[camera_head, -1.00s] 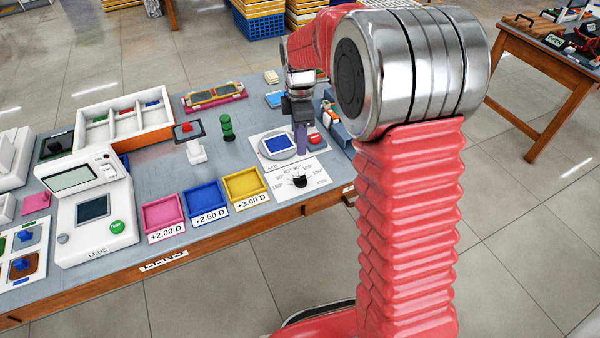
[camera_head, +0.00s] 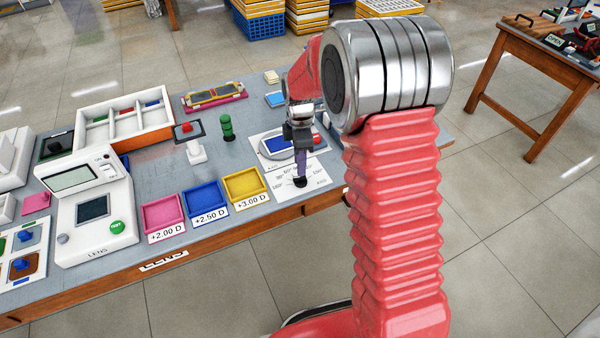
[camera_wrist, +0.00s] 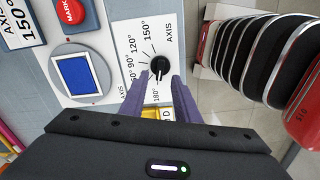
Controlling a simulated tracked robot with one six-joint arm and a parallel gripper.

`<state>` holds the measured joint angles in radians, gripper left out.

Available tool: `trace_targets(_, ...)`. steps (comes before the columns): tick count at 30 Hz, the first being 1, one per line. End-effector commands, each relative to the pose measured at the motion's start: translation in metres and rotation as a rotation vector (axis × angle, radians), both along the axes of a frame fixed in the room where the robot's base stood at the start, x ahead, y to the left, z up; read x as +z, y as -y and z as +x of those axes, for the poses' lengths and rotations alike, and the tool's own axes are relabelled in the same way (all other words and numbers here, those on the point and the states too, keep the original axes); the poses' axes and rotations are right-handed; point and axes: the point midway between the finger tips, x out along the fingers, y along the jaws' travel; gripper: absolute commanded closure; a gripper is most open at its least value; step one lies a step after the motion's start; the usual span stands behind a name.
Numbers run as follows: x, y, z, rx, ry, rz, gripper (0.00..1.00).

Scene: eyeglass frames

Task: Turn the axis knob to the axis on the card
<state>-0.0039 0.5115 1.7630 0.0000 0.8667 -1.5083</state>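The black axis knob (camera_wrist: 160,66) sits on a white dial plate (camera_wrist: 138,32) marked in degrees; 60°, 90°, 120°, 150° and 180° are readable in the wrist view. I cannot clearly tell where its pointer stands. The card (camera_wrist: 22,20) at the upper left of the wrist view reads AXIS 150°. My gripper (camera_wrist: 159,82) has its two purple fingers apart, with the knob between and just beyond their tips in the picture; contact cannot be told. In the head view my gripper (camera_head: 300,182) is down at the dial plate (camera_head: 316,178) and largely hides the knob.
A blue-screened device (camera_wrist: 76,75) and a red MARK button (camera_wrist: 68,12) are close to the dial. Pink, blue and yellow trays (camera_head: 245,185) line the table's front edge to the left. The table edge is near the dial.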

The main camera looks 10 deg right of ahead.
Motion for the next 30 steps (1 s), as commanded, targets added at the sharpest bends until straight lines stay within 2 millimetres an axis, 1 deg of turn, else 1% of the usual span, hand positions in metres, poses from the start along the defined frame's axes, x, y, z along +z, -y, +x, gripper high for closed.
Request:
trace_targets(3, -0.02, 0.0, -0.001, 0.0, -0.004, 0.0, 0.71)
trace_targets(6, -0.033, 0.0, -0.001, 0.0, -0.003, 0.0, 0.71)
trace_targets(9, -0.044, 0.0, -0.001, 0.0, -0.002, 0.0, 0.71)
trace_targets(12, -0.05, 0.0, 0.0, 0.0, -0.001, 0.0, 0.71)
trace_targets(22, -0.052, 0.0, 0.0, 0.0, 0.0, 0.0, 0.71)
trace_targets(30, -0.052, 0.0, 0.0, 0.0, 0.0, 0.0, 0.9)
